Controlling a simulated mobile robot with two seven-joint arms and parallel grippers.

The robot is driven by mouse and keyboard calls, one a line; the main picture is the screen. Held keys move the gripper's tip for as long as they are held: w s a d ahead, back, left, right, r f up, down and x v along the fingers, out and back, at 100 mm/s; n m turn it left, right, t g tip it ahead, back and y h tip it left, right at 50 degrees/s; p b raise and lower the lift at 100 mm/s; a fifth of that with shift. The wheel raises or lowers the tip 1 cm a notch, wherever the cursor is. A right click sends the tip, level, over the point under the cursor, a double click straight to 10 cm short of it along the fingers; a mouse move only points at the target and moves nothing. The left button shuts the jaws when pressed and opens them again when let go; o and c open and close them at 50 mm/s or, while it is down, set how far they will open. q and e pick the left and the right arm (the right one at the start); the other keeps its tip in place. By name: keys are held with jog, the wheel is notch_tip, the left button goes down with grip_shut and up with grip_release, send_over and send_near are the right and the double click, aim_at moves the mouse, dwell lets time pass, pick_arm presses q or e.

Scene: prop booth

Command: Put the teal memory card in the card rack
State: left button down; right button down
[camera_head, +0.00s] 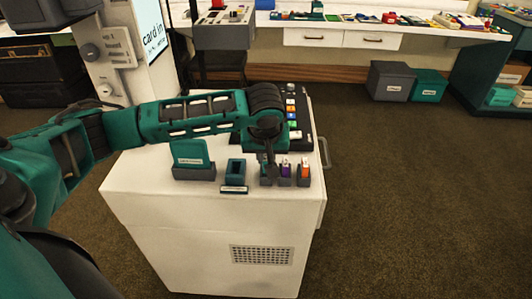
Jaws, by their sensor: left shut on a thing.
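My left arm reaches across the white cabinet (190,240) from the left. Its gripper (269,169) points down over the front right of the cabinet top, at the left end of a short row of small grey card holders. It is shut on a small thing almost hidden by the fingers. I take it for the teal memory card, but cannot make out its outline. Beside it stand holders with a purple card (285,168) and an orange card (304,169). Left of the gripper is a dark teal open-topped holder (235,173) with a label plate in front; I cannot tell whether it is the card rack.
A teal sign block (191,155) on a grey base stands further left on the cabinet. A black panel with coloured squares (291,103) lies behind the gripper, partly covered by my arm. A long white counter (343,38) and two bins stand at the back. Floor to the right is clear.

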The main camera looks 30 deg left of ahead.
pick_arm(q)
jog(key=shift+f, duration=0.2)
jog(key=shift+f, duration=0.4)
dwell(0.4)
jog(key=c, duration=1.1)
grip_release()
jog(key=shift+o, duration=0.2)
